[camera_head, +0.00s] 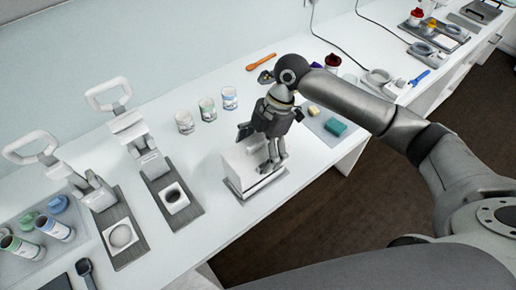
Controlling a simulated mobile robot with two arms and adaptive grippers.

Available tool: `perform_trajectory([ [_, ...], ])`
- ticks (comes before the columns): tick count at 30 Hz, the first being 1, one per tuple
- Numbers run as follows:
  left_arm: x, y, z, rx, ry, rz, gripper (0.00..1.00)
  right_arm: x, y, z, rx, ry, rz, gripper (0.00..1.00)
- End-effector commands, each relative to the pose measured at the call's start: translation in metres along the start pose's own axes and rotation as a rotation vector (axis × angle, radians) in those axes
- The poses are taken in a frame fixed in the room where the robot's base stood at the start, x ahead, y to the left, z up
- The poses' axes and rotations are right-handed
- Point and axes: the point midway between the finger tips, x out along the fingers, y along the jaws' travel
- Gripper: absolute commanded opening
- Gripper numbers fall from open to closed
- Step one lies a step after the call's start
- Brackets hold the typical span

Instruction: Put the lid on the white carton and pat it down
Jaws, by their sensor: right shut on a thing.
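The white carton (236,163) stands upright on a grey tray (239,195) near the front edge of the white counter. My right gripper (274,165) points down over the right part of the carton. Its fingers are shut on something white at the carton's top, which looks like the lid. The seam between lid and carton is too small to make out, and the fingers hide part of both. I cannot tell whether the lid sits fully flat. My left gripper is not in view.
Several small jars (207,108) stand behind the carton. Two lever presses stand to the left, the nearer-to-carton one (136,133) on a dark board. A teal sponge (336,127) lies to the right. An orange spoon (261,62) lies at the back.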

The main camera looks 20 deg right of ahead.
Motion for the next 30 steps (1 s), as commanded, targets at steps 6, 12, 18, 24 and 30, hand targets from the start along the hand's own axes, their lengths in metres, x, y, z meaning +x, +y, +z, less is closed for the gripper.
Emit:
perform_trajectory([
  [6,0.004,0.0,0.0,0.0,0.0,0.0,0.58,0.007,0.0,0.003,0.0,0.0,-0.001,0.66],
  [12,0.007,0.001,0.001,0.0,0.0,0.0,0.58,0.013,0.0,0.005,0.0,0.0,-0.001,0.66],
  [18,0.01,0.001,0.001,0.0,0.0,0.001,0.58,0.018,0.0,0.007,0.0,0.0,-0.001,0.66],
  [24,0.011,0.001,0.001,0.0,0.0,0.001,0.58,0.022,0.0,0.009,0.0,0.0,-0.001,0.66],
  [30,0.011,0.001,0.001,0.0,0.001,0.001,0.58,0.022,0.0,0.009,0.0,0.0,0.0,0.66],
])
